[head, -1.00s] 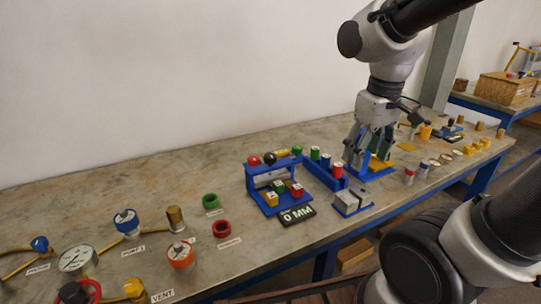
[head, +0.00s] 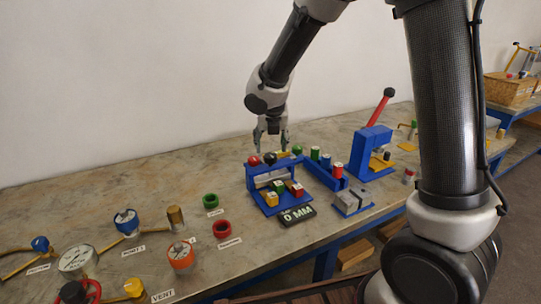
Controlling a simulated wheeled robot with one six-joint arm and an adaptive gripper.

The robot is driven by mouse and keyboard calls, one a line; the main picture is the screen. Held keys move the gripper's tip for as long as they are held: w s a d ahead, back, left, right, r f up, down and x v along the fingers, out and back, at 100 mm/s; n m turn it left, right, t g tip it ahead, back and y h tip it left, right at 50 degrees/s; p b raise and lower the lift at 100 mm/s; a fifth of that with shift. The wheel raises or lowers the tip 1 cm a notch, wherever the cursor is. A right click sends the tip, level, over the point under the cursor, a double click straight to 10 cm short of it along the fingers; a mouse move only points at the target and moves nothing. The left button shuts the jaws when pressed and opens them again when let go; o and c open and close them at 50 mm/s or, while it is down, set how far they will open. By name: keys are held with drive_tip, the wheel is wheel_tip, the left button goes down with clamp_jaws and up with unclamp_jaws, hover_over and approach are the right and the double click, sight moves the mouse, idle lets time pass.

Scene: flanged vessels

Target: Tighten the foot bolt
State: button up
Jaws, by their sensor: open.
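My gripper (head: 271,146) points down with its fingers apart, just above or behind the top of a small blue stand (head: 250,181). It holds nothing that I can see. A red ball (head: 254,160), a black ball (head: 270,158) and a yellow piece (head: 284,154) sit along the top of the stand, close below the fingertips. I cannot tell whether the fingers touch any of them. No part is clearly recognisable as the foot bolt at this size.
A blue press with a red lever (head: 381,106) stands to the right. A "0 MM" display (head: 297,215) and grey blocks (head: 351,202) lie in front. Gauges (head: 76,259) and valves fill the bench's left end. The back left of the bench (head: 120,175) is clear.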

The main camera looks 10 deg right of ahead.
sight(270, 156)
drive_tip(key=x, duration=0.6)
drive_tip(key=shift+f, duration=0.2)
drive_tip(key=c, duration=1)
